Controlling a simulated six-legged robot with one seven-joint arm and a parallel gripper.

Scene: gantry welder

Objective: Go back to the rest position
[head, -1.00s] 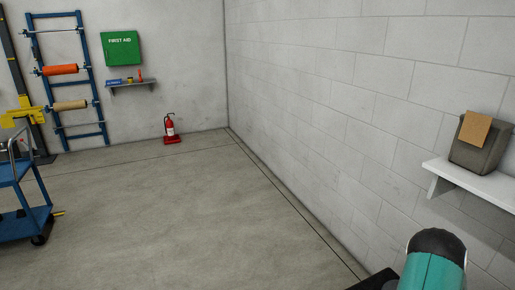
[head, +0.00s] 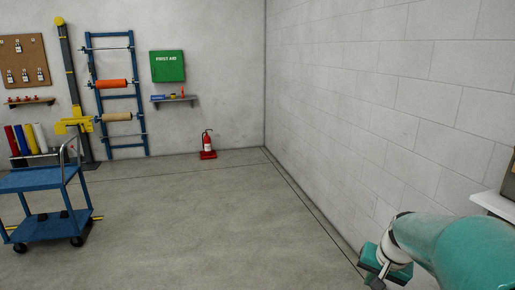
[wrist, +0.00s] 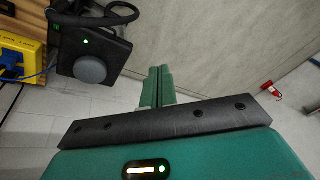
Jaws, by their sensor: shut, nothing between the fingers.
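My gripper (wrist: 158,87) shows in the wrist view as two green fingers pressed together, with nothing between them. In the head view my teal arm reaches in from the lower right, and its end is low in front of the block wall. The fingertips cannot be made out clearly there. My gripper is apart from the objects in the room.
A blue cart (head: 43,180) stands at the left. A fire extinguisher (head: 208,145) stands by the back wall, under a small shelf (head: 175,99) and a green first-aid box (head: 167,66). A white shelf (head: 492,204) is at the right edge. The middle floor is clear.

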